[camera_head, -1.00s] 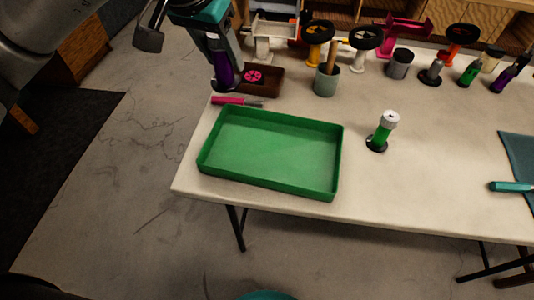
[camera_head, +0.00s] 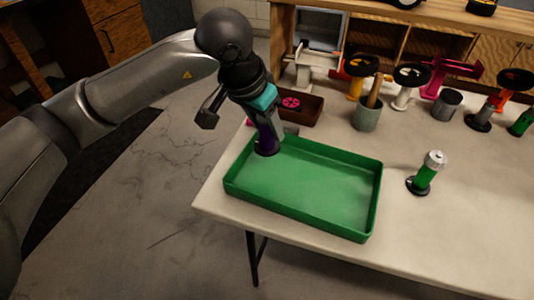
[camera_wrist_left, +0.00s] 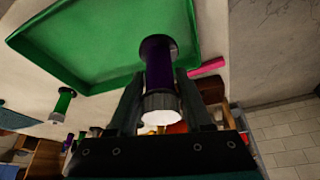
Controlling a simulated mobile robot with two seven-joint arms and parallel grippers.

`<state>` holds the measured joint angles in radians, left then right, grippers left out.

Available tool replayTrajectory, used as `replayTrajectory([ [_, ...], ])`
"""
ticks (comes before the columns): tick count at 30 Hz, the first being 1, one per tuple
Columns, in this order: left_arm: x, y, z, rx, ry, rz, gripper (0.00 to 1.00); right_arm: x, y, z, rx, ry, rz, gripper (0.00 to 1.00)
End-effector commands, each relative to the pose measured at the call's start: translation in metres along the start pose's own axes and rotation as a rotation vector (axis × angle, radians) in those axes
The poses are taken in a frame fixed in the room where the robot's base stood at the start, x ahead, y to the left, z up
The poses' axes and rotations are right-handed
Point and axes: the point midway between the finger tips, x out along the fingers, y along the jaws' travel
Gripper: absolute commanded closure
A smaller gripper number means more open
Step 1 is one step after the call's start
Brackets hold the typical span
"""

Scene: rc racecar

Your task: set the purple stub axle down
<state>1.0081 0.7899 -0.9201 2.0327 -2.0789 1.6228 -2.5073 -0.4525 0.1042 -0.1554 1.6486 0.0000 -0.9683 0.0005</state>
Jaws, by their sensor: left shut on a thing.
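The purple stub axle (camera_head: 266,136) is upright in my left gripper (camera_head: 270,124), its dark round flange at the lower end. It is at the back left corner of the green tray (camera_head: 300,212); I cannot tell whether the flange touches the tray. In the left wrist view the purple axle (camera_wrist_left: 157,62) sits between the two fingers of the left gripper (camera_wrist_left: 158,92), its pale grey end cap towards the camera and its flange against the green tray (camera_wrist_left: 100,40) behind. My right gripper is not in view.
A green stub axle (camera_head: 426,172) stands on the table right of the tray. A brown box (camera_head: 300,108) with a pink wheel-like part is behind the tray. A grey-green cup (camera_head: 367,115) and several stands with black discs line the back. The tray's middle is bare.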

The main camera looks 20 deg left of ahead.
Motion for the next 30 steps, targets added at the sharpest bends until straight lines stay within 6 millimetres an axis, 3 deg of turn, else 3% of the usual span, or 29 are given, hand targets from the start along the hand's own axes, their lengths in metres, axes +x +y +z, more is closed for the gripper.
replayTrajectory([
  [3, 0.018, 0.0, 0.008, 0.0, -0.001, 0.001, 1.0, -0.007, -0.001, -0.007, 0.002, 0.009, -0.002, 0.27],
  [18, 0.061, 0.0, 0.025, -0.001, 0.0, 0.001, 1.0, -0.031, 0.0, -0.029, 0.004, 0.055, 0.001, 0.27],
  [30, 0.064, 0.0, 0.026, 0.0, 0.002, 0.0, 1.0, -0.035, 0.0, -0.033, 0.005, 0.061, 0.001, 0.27],
])
